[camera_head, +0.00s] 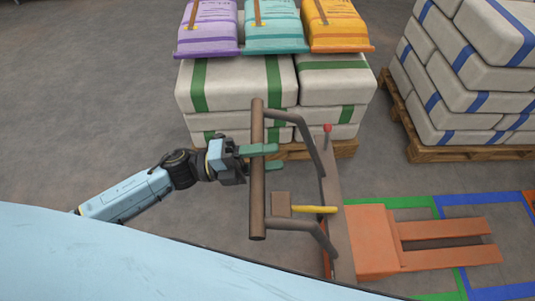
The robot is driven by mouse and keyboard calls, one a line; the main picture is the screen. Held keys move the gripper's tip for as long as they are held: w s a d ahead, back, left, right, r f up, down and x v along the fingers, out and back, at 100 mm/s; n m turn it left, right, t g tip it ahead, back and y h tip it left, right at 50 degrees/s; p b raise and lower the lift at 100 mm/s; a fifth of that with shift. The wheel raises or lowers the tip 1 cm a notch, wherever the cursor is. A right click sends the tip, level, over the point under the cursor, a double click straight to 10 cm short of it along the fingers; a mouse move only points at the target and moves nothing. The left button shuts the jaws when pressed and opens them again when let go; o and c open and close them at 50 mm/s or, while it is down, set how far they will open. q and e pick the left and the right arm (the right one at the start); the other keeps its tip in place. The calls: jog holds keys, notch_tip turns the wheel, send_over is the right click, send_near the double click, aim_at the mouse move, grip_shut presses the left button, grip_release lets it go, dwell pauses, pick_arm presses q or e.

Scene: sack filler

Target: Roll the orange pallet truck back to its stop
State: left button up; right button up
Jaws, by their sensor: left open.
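The orange pallet truck (371,240) stands at the lower right, its two forks (452,257) pointing right. Its tiller slopes up toward me and ends in a brown crossbar handle (258,205) on two bent arms. A yellow lever (315,210) and a red-knobbed lever (327,128) show near the tiller. My left gripper (264,157) reaches in from the left at the crossbar. Its two green fingers are open and extend across the bar near its middle; contact cannot be told. My right gripper is not in view. I cannot make out the stop for certain.
A pallet of green-striped sacks (236,84) stands behind the handle, with purple, teal and orange sacks on top. A pallet of blue-striped sacks (470,85) stands at the back right. Green and blue floor outlines (483,199) surround the forks. Floor at the left is clear.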

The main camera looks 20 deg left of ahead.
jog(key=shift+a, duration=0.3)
